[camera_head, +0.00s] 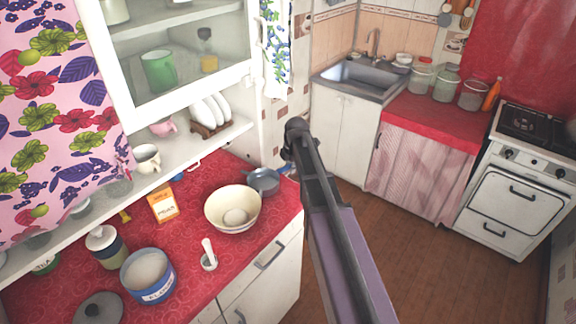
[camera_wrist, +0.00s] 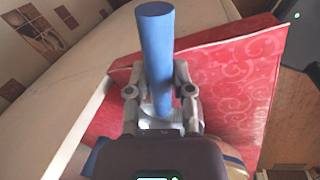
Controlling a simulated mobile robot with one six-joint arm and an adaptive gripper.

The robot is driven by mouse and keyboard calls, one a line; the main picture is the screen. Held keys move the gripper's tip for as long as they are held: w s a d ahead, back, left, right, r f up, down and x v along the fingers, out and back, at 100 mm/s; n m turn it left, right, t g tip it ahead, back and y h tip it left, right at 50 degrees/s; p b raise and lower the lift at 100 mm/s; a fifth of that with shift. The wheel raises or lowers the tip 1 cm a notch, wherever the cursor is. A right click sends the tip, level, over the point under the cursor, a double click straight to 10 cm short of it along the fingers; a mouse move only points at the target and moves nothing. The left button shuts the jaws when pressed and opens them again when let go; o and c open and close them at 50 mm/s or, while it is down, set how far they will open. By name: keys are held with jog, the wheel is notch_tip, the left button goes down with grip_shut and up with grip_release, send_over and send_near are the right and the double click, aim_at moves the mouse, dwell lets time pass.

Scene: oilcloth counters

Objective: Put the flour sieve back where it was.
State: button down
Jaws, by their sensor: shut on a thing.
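My gripper (camera_wrist: 160,92) shows in the wrist view, shut on a smooth blue cylindrical handle (camera_wrist: 155,45) that stands up between its fingers. The handle looks like that of the flour sieve, but the gripper body hides most of what lies below. A small greyish patch shows just under the fingers. In the head view my arm crosses the middle and my gripper cannot be made out. A grey-blue round pan-like thing (camera_head: 262,181), perhaps the sieve, is behind the cream bowl (camera_head: 247,200), near the right end of the red counter (camera_head: 222,264).
A shelf and glazed cupboard (camera_head: 185,75) stand above. Open floor lies to the right.

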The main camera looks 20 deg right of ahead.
jog(key=shift+w+f+b, duration=0.1)
jog(key=shift+f+b, duration=0.2)
jog(key=shift+f, duration=0.05)
jog(key=shift+a+r, duration=0.1)
jog(key=shift+c, duration=2.4)
grip_release()
jog(key=shift+r, duration=0.2)
notch_tip(320, 180, up, 11)
jog(key=s+p, duration=0.2)
jog(key=p, duration=0.9)
jog(key=shift+s+d+r+p, duration=0.15)
jog(key=shift+s+d+p, duration=0.1)
jog(key=shift+p, duration=0.15)
